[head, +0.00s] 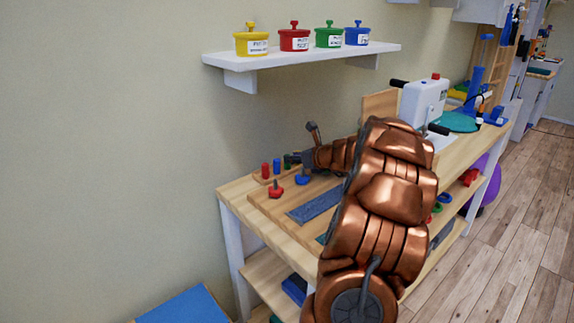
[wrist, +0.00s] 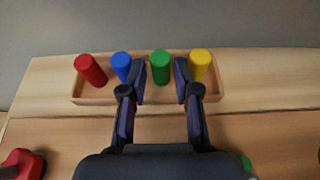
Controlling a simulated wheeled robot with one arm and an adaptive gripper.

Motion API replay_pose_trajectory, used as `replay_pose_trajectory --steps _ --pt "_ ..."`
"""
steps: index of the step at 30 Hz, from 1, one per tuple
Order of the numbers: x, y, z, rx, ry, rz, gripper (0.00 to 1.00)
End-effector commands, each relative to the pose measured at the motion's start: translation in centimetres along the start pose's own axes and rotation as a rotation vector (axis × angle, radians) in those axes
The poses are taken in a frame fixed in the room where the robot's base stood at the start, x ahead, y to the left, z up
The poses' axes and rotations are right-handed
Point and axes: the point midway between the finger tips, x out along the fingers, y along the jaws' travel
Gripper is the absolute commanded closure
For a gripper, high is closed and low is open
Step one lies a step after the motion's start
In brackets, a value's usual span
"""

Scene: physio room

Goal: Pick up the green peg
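The green peg (wrist: 160,67) stands upright in a light wooden tray (wrist: 107,98) with a red peg (wrist: 90,70), a blue peg (wrist: 121,66) and a yellow peg (wrist: 200,64). My gripper (wrist: 160,78) is open, its two fingers either side of the green peg in the wrist view. I cannot tell how far the fingertips are from it, and no contact shows. In the head view my gripper (head: 290,160) is small at the peg tray, and the green peg is mostly hidden there.
A red knobbed piece (head: 276,190) and a blue one (head: 303,177) sit on the wooden bench (head: 237,187) near the tray. A shelf (head: 300,57) with several coloured pots hangs above. A white device (head: 424,100) stands farther along the bench.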

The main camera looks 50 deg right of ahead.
Motion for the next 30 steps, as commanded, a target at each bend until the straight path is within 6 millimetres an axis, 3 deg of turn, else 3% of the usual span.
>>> replay_pose_trajectory --steps 6,16,24,30 --pt "2.5 -0.1 -0.1 -0.002 0.001 0.000 0.69" --pt "2.9 -0.1 0.1 -0.002 -0.001 -0.001 0.69" --pt "2.9 -0.1 0.1 -0.002 0.000 0.000 0.95" --pt "2.9 -0.1 0.1 -0.002 0.000 0.000 0.95"
